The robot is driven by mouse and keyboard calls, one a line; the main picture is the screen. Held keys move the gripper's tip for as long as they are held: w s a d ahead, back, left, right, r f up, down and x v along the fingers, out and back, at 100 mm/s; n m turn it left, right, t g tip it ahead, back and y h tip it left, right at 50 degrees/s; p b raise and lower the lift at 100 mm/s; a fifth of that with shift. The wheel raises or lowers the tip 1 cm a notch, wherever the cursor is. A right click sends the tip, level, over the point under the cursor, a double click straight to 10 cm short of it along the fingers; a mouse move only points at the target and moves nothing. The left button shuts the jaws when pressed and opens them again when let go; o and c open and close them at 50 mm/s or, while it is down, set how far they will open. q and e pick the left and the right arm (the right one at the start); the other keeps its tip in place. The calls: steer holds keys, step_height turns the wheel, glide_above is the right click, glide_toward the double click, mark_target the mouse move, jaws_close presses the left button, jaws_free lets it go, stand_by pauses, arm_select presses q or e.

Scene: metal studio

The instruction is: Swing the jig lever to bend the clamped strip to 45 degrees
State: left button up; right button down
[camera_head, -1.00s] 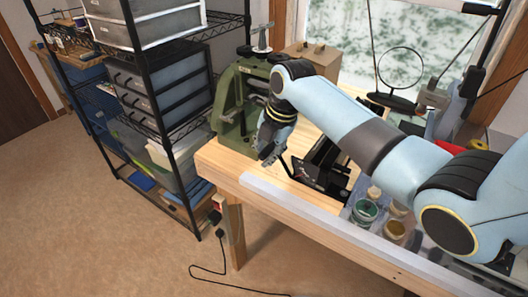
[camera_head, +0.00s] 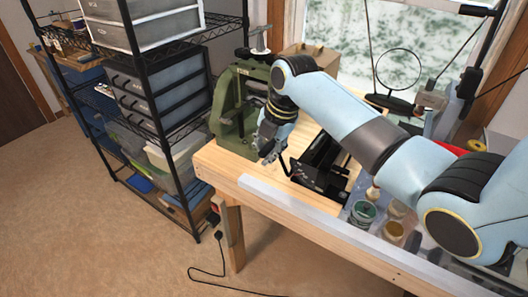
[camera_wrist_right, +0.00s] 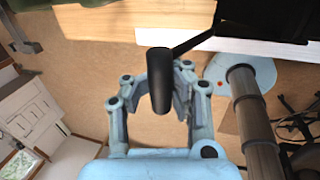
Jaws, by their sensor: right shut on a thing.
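The black bending jig (camera_head: 318,165) sits on the wooden bench near its front edge. Its lever ends in a black cylindrical handle (camera_wrist_right: 160,82), joined by a thin dark rod to the black jig body (camera_wrist_right: 262,18) at the top right of the wrist view. My right gripper (camera_head: 267,152) is just left of the jig. In the wrist view its fingers (camera_wrist_right: 158,95) are on both sides of the handle, shut on it. The clamped strip cannot be made out, so its bend cannot be told. My left gripper is in neither view.
A green arbor press (camera_head: 238,110) stands behind my right gripper on the bench (camera_head: 225,165). Jars (camera_head: 362,212) stand right of the jig, under my right arm. A black wire shelf (camera_head: 160,100) with bins is at the left.

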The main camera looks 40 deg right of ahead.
steer(key=shift+s+d+f, duration=0.25)
steer(key=shift+s, duration=0.25)
steer(key=shift+f, duration=0.1)
steer(key=shift+w+f, duration=0.2)
steer(key=shift+a, duration=0.1)
steer(key=shift+w, duration=0.1)
steer(key=shift+w+a, duration=0.2)
steer(key=shift+w, duration=0.15)
stand_by(0.3)
steer(key=shift+r, duration=0.1)
steer(key=shift+w, duration=0.1)
